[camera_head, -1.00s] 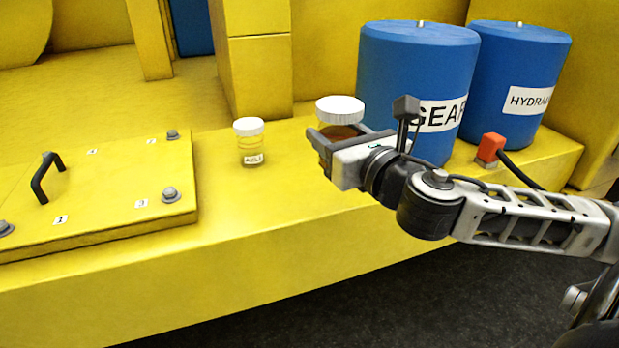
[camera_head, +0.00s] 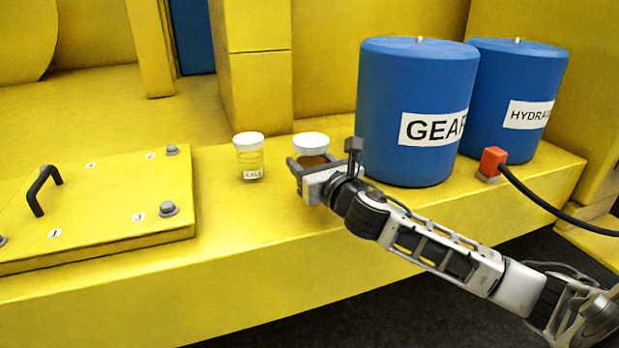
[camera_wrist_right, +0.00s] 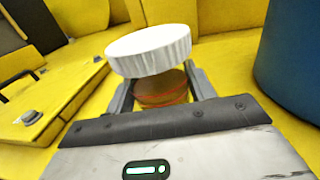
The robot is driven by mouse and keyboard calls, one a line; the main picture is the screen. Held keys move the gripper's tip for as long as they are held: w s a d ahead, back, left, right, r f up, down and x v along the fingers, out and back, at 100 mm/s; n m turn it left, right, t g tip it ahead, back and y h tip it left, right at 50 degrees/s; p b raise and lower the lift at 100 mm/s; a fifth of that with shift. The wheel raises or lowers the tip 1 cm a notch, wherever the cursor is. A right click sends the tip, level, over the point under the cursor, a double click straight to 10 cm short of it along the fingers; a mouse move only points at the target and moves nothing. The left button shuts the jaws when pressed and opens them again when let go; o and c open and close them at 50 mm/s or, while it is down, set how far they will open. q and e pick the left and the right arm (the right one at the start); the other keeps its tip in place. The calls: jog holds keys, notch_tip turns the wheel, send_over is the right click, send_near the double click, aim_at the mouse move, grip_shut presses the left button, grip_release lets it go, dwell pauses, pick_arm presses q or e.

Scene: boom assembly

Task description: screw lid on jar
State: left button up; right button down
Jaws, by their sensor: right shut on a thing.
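A jar with amber-brown contents (camera_head: 313,159) is between the fingers of my right gripper (camera_head: 309,163), which is shut on it. A wide white lid (camera_head: 311,140) is on top of this jar. In the right wrist view the lid (camera_wrist_right: 150,50) looks tilted and overhangs the jar body (camera_wrist_right: 163,88); I cannot tell whether it is threaded on. A smaller clear jar (camera_head: 250,163) with its own white lid (camera_head: 248,138) and a label stands upright on the yellow ledge, just left of the held jar. My left gripper is not in view.
Two blue drums, one labelled GEAR (camera_head: 412,110) and one HYDRA... (camera_head: 515,85), stand to the right. A red plug (camera_head: 492,161) with a black cable sits beside them. A yellow hatch with a black handle (camera_head: 43,190) and bolts lies left. The front ledge (camera_head: 240,245) is clear.

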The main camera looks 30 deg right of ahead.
jog(key=shift+w+f, duration=0.1)
jog(key=shift+f, duration=0.1)
jog(key=shift+w+f, duration=0.1)
jog(key=shift+f, duration=1.5)
jog(key=shift+b, duration=0.3)
jog(key=shift+f, duration=0.2)
jog(key=c, duration=0.5)
grip_release()
